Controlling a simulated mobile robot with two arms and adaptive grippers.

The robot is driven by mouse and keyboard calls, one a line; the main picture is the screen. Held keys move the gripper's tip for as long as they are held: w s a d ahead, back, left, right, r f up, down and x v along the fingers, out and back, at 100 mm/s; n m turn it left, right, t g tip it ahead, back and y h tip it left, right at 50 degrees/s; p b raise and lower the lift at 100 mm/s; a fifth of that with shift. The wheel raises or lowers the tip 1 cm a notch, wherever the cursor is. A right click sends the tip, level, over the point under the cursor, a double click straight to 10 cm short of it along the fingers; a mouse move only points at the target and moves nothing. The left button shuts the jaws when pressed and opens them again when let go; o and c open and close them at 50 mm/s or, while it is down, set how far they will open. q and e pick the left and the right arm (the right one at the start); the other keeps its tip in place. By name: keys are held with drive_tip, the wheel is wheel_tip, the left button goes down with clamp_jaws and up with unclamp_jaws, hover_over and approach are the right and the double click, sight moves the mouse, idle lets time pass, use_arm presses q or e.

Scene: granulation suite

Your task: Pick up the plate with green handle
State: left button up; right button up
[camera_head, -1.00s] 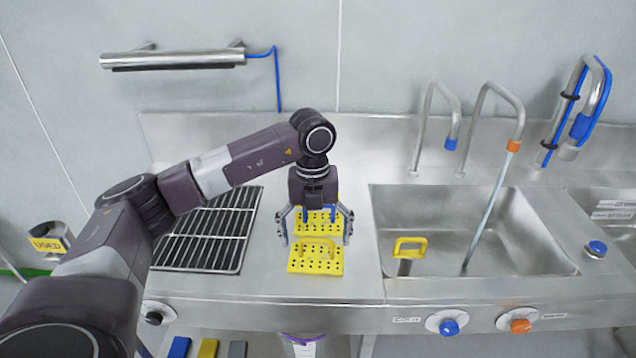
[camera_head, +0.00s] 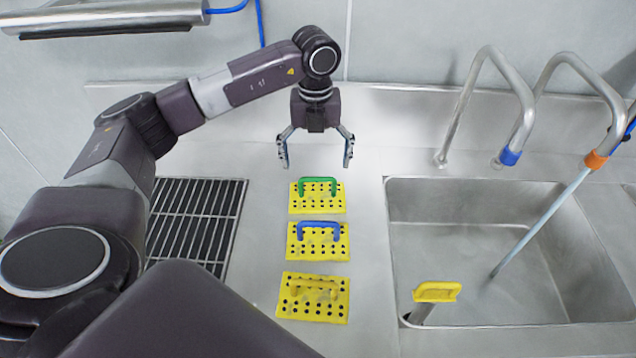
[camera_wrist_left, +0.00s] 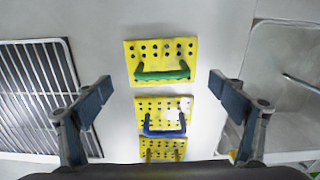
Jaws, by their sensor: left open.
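The yellow perforated plate with the green handle (camera_head: 317,198) lies flat on the steel counter, farthest back of three similar plates. It also shows in the left wrist view (camera_wrist_left: 161,62), between and beyond the fingers. My left gripper (camera_head: 317,160) is open and empty, above and slightly behind this plate, apart from it; its fingers also show in the wrist view (camera_wrist_left: 157,100). The plate with the blue handle (camera_head: 318,242) lies in front of it, and the plate with the yellow handle (camera_head: 313,298) is nearest. My right gripper is not in view.
A steel sink (camera_head: 470,235) with tall taps is on the right. A yellow-handled tool (camera_head: 437,291) stands at the sink's near left corner. Bare counter lies between the grate and the plates.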

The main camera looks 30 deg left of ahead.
sight(318, 181)
use_arm(q)
drive_tip(key=shift+s+f, duration=0.15)
drive_tip(key=shift+f, duration=0.4)
drive_tip(key=shift+s+d+f+p, duration=0.1)
drive_tip(key=shift+d+f+p, duration=0.05)
drive_tip(key=shift+f+p, duration=0.2)
drive_tip(key=f+p, duration=0.2)
drive_tip(key=f, duration=0.2)
drive_tip(key=shift+d+f, duration=0.2)
drive_tip(key=shift+f, duration=0.25)
drive_tip(key=c, duration=1.4)
drive_tip(key=shift+c, duration=1)
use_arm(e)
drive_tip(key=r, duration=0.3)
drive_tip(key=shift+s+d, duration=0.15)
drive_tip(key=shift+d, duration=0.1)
use_arm(q)
drive_tip(key=shift+r, duration=0.1)
